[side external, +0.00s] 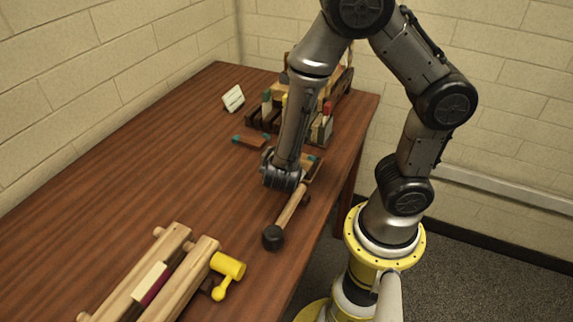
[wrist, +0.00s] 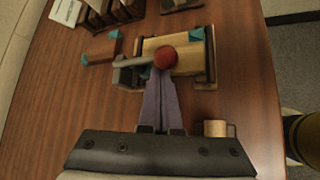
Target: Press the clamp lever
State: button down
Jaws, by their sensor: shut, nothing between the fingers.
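The clamp lever is a grey bar (wrist: 135,61) with a red ball knob (wrist: 165,57) at its end, in the wrist view. It lies across a wooden block (wrist: 186,55) with teal corners. My gripper (wrist: 162,74) is shut and empty, its fingertips right at the knob's near side; I cannot tell whether they touch. In the side view my gripper (side external: 283,178) is low over the table, and my arm hides the lever and most of the block.
A wooden rod with a black end (side external: 272,237) lies near the table's front edge. A wooden frame with a yellow handle (side external: 228,265) is front left. Behind are a small teal-ended block (side external: 250,141), a white card (side external: 233,98) and a crowded wooden rack (side external: 325,130). The left table is clear.

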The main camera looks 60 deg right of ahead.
jog(key=shift+r+n+g, duration=0.4)
jog(key=shift+r+g, duration=0.1)
jog(key=shift+g, duration=0.2)
jog(key=shift+w+r+n+g, duration=0.15)
jog(key=shift+r+n+g, duration=0.15)
jog(key=shift+r+g, duration=0.2)
jog(key=r+g, duration=0.1)
jog(key=n+g, duration=0.1)
jog(key=shift+w+r+g, duration=0.3)
jog(key=shift+w+r, duration=0.05)
jog(key=w+r+n+g, duration=0.3)
jog(key=w+g, duration=0.2)
jog(key=shift+w+r+n+h, duration=0.15)
jog(key=shift+r+n+h, duration=0.05)
jog(key=shift+n+h, duration=0.1)
jog(key=shift+w, duration=0.1)
dwell(0.3)
dwell(0.5)
